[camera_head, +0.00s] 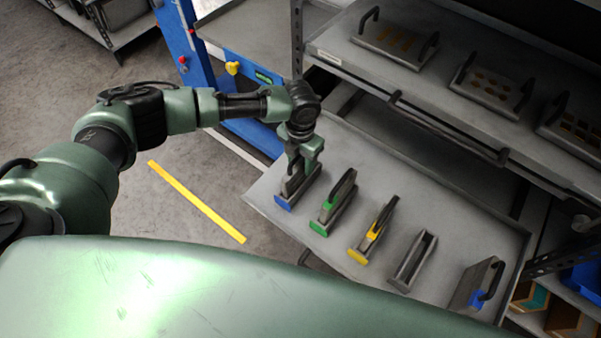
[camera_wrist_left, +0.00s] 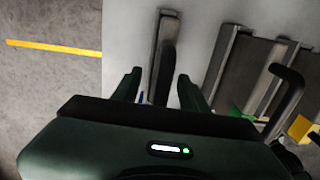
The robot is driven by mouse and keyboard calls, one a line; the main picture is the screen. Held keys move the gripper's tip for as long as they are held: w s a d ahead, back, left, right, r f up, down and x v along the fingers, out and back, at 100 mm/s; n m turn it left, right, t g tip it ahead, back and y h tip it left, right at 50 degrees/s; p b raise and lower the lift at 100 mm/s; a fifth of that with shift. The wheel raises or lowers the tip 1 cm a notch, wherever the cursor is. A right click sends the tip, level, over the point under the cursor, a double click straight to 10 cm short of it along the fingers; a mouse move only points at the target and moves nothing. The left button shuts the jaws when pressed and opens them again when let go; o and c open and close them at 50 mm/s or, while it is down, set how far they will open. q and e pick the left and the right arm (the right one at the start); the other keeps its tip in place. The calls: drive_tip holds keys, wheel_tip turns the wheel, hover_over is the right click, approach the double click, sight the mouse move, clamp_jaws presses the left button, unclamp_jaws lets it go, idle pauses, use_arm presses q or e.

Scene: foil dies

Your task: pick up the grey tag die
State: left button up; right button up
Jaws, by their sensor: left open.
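My left gripper (camera_head: 301,163) points down, open, over the leftmost, blue-tagged holder (camera_head: 285,202) on the grey drawer tray. In the left wrist view its fingers (camera_wrist_left: 158,76) stand either side of a narrow grey piece with a dark middle (camera_wrist_left: 167,45). I cannot tell whether that is a die or a bare slot, nor whether the fingers touch it. No grey tag can be made out between the fingers. A grey holder without a coloured tag (camera_head: 414,262) stands fourth from the left; its slot looks empty. My right gripper is out of view.
Green-tagged (camera_head: 322,222) and yellow-tagged (camera_head: 361,252) holders carry dies with black handles. A blue-marked die (camera_head: 478,285) stands at the tray's right end. The tray (camera_head: 455,215) is bare behind the holders. A shelf with handled plates (camera_head: 490,85) overhangs its back.

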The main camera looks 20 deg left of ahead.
use_arm(q)
drive_tip(key=shift+f, duration=0.35)
clamp_jaws()
idle(1.1)
drive_tip(key=shift+w+r, duration=0.15)
